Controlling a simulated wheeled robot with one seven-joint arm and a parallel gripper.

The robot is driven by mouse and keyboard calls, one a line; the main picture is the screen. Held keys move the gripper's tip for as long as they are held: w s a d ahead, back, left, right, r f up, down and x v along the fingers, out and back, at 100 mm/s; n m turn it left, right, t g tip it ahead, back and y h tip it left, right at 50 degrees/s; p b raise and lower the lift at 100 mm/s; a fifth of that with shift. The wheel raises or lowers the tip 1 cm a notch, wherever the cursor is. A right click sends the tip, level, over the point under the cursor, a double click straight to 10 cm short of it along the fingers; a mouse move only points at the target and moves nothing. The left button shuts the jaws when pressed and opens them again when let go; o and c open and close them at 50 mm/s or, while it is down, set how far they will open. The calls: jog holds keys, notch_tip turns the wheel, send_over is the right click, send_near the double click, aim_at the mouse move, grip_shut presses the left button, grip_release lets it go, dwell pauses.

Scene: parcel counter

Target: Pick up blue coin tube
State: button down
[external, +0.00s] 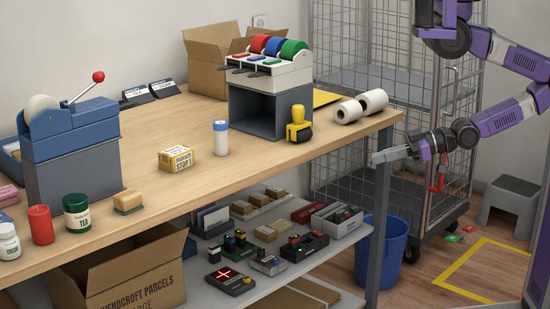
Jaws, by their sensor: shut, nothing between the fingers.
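A small upright white cylinder with a blue top (220,138) stands on the wooden counter, near its front edge and right of a yellow box; it is the closest match to a blue coin tube, but I cannot tell for sure that it is one. My gripper (376,157) is shut and empty. In the picture it shows beside the counter's right end, well to the right of the blue-topped cylinder and apart from it.
A yellow box (177,158) is left of the cylinder. A blue bin (381,252) and a wire cage (345,70) are near the counter's right end.

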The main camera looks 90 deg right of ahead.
dwell(0.4)
jog(key=c, duration=0.9)
grip_release()
jog(key=shift+o, duration=0.2)
